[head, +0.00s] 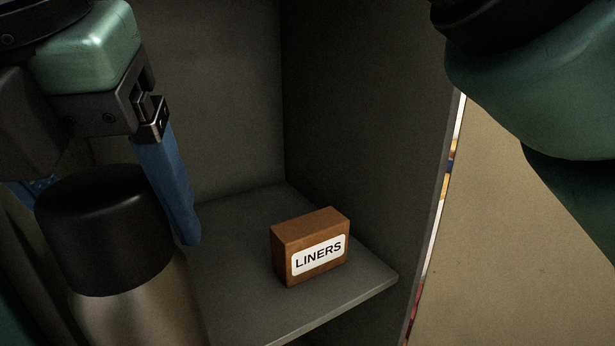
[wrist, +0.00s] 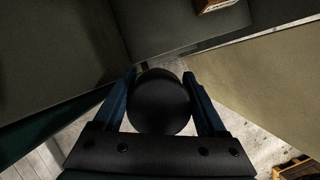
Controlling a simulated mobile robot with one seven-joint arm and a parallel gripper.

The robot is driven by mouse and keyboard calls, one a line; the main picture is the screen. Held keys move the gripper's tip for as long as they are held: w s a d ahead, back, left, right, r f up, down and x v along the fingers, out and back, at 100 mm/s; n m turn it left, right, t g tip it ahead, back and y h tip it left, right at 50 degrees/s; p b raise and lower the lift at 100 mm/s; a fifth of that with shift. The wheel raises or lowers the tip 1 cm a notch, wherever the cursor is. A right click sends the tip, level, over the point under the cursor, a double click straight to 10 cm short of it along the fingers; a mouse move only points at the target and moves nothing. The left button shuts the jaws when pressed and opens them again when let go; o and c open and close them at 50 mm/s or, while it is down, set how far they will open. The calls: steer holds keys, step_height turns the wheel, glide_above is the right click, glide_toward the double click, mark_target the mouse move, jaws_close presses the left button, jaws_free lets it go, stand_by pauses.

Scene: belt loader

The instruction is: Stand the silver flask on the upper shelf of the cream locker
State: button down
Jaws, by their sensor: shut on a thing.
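The silver flask (head: 140,312), with a black cap, is at the lower left of the head view, close to upright. Its base is out of frame. My gripper (head: 108,215) is shut on it, with blue fingers on either side near the cap. In the wrist view the flask's cap (wrist: 160,103) sits between the fingers, with floor showing around it. The locker (head: 365,110) is open, with dark grey inner walls. Its shelf (head: 240,262) lies behind and right of the flask. I cannot tell whether any of the flask overlaps the shelf.
A brown box marked LINERS (head: 310,245) stands on the shelf near its right front; it also shows in the wrist view (wrist: 214,5). The shelf is bare left of the box. A beige panel (head: 530,240) is at right. A yellow-orange object (wrist: 296,169) is at the wrist view's lower right.

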steer(key=shift+a+b, duration=0.15)
steer(key=shift+b, duration=0.3)
steer(key=shift+w+a+r, duration=0.1)
steer(key=shift+w+r, duration=0.05)
steer(key=shift+w, duration=0.05)
steer(key=w+a+f+p, duration=0.1)
steer(key=w+p, duration=0.3)
steer(key=w, duration=0.4)
steer(key=w+a+f+p, duration=0.2)
steer(key=w+p, duration=0.3)
steer(key=w, duration=0.4)
steer(key=shift+f, duration=0.25)
steer(key=shift+w+a, duration=0.1)
steer(key=shift+f, duration=0.2)
jaws_free()
